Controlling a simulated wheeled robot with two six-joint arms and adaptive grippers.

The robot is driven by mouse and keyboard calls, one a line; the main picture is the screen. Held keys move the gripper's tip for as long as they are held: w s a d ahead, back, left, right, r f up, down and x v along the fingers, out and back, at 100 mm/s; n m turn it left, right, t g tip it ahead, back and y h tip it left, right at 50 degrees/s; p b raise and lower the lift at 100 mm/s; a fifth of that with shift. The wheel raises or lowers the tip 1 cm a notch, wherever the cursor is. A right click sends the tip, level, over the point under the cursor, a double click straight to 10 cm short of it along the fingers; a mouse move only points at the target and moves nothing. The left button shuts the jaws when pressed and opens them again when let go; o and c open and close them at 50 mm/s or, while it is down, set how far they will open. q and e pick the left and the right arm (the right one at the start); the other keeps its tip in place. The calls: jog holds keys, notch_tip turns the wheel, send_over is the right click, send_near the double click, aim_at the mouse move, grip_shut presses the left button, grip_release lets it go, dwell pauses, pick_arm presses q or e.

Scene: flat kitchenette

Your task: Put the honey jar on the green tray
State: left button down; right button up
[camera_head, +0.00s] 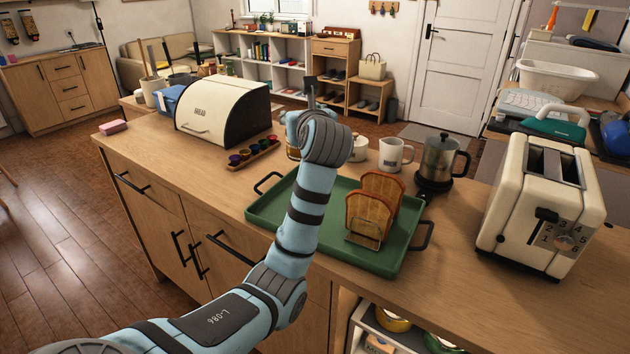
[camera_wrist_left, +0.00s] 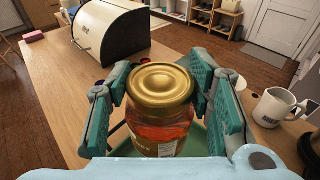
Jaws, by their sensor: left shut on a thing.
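The honey jar (camera_wrist_left: 160,112), amber glass with a gold lid, stands upright between the fingers of my left gripper (camera_wrist_left: 162,90) in the left wrist view. The gripper is shut on it. In the head view my left wrist hides most of the gripper and jar; only a sliver of the jar (camera_head: 291,153) shows. The green tray (camera_head: 385,262) lies on the counter under my left arm, with a toast rack on it. The jar is near the tray's far left edge; I cannot tell whether it touches the tray. My right gripper is not in view.
Toast slices in a rack (camera_head: 370,210) take up the tray's right part. A white mug (camera_head: 394,155), a coffee pot (camera_head: 438,160) and a toaster (camera_head: 535,205) stand to the right. A bread bin (camera_head: 222,113) and a rack of small coloured cups (camera_head: 252,153) stand to the left.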

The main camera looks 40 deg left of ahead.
pick_arm(q)
notch_tip(320, 180, down, 13)
jog(key=shift+r+b, duration=0.2)
jog(key=shift+b, duration=0.95)
jog(key=shift+f, duration=0.15)
jog(key=c, duration=0.8)
grip_release()
jog(key=shift+d, duration=0.1)
jog(key=shift+r, duration=0.2)
jog(key=p+v, duration=0.1)
jog(key=v, duration=1.1)
